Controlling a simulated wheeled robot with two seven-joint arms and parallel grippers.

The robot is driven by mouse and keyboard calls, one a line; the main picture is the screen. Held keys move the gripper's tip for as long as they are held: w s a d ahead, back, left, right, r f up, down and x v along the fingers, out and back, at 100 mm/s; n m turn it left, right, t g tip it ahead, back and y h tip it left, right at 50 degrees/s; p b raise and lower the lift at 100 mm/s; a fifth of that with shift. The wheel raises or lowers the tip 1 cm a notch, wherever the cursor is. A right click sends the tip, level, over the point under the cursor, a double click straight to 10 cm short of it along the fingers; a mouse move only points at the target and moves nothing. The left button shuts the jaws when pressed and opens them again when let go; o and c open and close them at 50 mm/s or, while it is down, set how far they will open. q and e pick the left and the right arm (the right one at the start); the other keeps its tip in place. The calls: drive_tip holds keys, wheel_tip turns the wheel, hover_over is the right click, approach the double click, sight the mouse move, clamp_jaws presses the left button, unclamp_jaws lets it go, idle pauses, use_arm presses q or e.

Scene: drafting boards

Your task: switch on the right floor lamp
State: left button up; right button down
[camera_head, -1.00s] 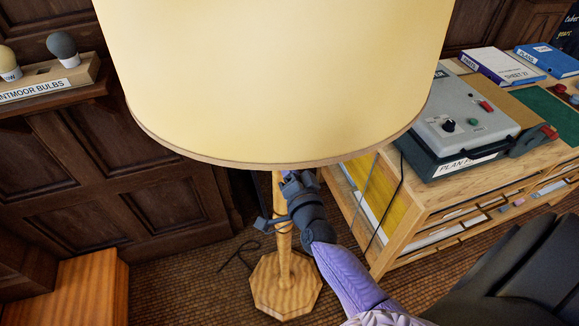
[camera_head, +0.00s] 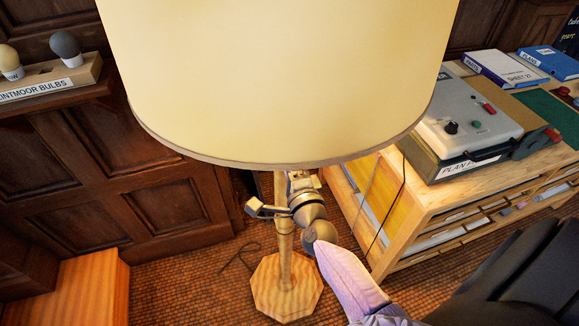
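The floor lamp has a large cream shade (camera_head: 285,80) filling the upper middle of the view, a wooden pole and an octagonal wooden base (camera_head: 287,290) on the floor. My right arm comes up from the lower right, and its gripper (camera_head: 285,203) is at the pole just below the shade. Light falls on the pole, base, floor and my arm. The lamp's switch is hidden by the shade and gripper. I cannot tell whether the fingers are open or shut. My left gripper is not in view.
A wooden plan chest (camera_head: 440,205) stands close on the right, bearing a grey machine (camera_head: 465,118) and binders. A dark panelled wall and a shelf with a bulb rack (camera_head: 45,80) are at left. An orange wooden block (camera_head: 85,290) stands at lower left. A cord lies near the base.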

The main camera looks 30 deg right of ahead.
drive_tip(key=shift+f, duration=0.15)
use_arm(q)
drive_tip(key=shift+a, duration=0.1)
use_arm(e)
drive_tip(key=c, duration=0.6)
unclamp_jaws()
drive_tip(key=shift+c, duration=0.2)
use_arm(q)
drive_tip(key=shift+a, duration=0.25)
use_arm(e)
drive_tip(key=shift+s, duration=0.1)
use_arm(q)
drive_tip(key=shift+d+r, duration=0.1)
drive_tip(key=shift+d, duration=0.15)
use_arm(e)
drive_tip(key=v, duration=1)
